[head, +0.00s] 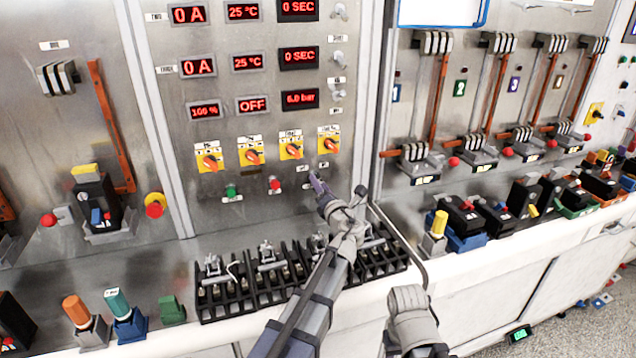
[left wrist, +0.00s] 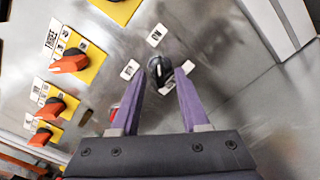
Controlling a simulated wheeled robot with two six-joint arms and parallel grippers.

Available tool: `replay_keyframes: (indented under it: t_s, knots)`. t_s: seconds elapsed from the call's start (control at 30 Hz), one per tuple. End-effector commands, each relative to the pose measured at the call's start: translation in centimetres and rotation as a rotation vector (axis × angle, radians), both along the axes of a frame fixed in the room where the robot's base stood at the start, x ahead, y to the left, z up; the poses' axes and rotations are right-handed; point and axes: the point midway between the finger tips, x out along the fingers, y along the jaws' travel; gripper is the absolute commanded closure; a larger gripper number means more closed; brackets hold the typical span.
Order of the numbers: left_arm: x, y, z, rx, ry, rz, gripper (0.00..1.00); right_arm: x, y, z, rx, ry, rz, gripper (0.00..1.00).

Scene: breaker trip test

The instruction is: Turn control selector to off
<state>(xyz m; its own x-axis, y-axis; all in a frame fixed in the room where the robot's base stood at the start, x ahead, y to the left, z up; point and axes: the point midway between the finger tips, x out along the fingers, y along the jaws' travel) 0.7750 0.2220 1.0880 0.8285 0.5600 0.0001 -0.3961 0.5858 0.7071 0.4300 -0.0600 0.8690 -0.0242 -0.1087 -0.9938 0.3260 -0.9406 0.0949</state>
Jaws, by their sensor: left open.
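The control selector is a small black knob (left wrist: 159,70) on the metal panel, with white labels around it. It lies between and just beyond the tips of my left gripper (left wrist: 161,88), whose purple fingers are apart, one on each side. I cannot tell whether either finger touches it. In the head view my left gripper (head: 317,182) is at the lower right of the middle panel, and its fingers largely hide the selector there. The direction the knob points is not clear. My right gripper's fingers are not seen.
Orange rotary switches on yellow plates (head: 291,147) sit above left of my left gripper. A green button (head: 231,191) and a red button (head: 275,185) are to its left. A black terminal rack (head: 240,295) lies below. Breaker levers (head: 440,100) stand to the right.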

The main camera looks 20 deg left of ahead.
Motion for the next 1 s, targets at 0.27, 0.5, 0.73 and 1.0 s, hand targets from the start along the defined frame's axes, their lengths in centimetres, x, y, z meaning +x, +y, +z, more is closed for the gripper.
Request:
replay_keyframes:
  t_s: [0.27, 0.5, 0.73, 1.0]
  knots:
    - [1.56, 1.05, 0.0, 0.0, 0.0, 0.0, 0.55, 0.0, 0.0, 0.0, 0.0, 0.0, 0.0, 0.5]
    - [1.54, 1.08, 0.0, 0.0, 0.0, 0.0, 0.55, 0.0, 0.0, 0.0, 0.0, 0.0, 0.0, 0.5]
    - [1.53, 1.07, 0.0, 0.0, 0.0, 0.0, 0.8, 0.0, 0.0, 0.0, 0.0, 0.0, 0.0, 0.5]
    - [1.53, 1.06, -0.01, 0.0, 0.0, 0.0, 1.0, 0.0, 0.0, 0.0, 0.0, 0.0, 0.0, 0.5]
